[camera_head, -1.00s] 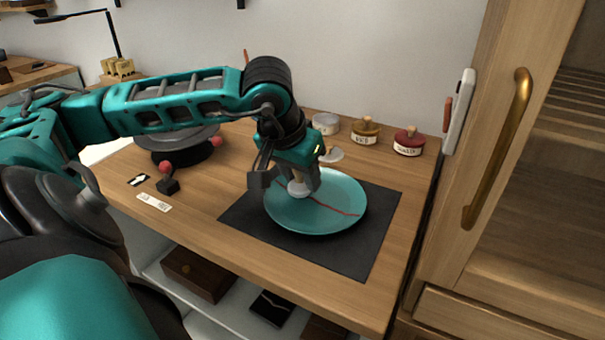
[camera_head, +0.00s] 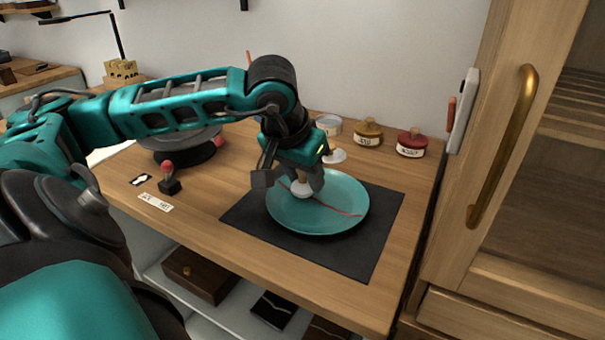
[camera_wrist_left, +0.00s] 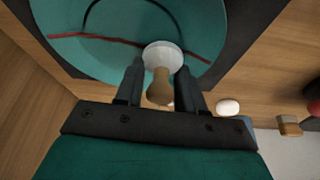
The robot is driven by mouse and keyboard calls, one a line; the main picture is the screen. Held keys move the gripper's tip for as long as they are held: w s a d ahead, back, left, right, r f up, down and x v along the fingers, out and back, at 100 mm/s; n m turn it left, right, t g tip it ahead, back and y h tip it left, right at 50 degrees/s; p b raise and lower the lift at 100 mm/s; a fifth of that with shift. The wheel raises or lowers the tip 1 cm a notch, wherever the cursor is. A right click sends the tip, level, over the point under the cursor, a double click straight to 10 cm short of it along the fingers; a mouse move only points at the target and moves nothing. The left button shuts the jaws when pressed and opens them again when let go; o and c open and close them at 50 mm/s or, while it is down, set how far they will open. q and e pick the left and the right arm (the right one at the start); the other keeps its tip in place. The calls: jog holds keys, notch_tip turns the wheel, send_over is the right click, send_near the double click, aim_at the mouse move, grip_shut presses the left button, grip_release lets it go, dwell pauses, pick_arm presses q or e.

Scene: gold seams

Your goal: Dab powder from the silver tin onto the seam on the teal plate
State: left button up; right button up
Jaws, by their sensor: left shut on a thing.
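The teal plate (camera_head: 340,222) lies on a dark mat, with a thin red seam (camera_head: 338,209) running across it. My left gripper (camera_head: 292,182) is over the plate's left part, shut on the wooden handle of a dabber. The dabber's round white pad (camera_head: 301,189) is at the seam line; I cannot tell whether it touches the plate. In the left wrist view the handle (camera_wrist_left: 159,88) sits between the fingers, and the pad (camera_wrist_left: 163,56) covers part of the seam. The silver tin (camera_head: 328,125) stands behind the plate. My right gripper is not in view.
A yellow-brown jar (camera_head: 368,134) and a red jar (camera_head: 411,144) stand right of the tin. A small white piece (camera_head: 334,156) lies behind the plate. The dark mat (camera_head: 365,255) is bare in front. A wooden cabinet (camera_head: 440,240) borders the right.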

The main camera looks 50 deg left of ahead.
pick_arm(q)
jog(key=shift+w+a, duration=0.1)
jog(key=shift+w, duration=0.2)
jog(key=shift+s+d+r, duration=0.1)
jog(key=shift+s+d, duration=0.4)
jog(key=shift+d, duration=0.3)
jog(key=shift+w+d+p, duration=0.5)
jog(key=shift+d+p, duration=0.1)
jog(key=shift+p, duration=0.05)
jog(key=shift+d, duration=0.15)
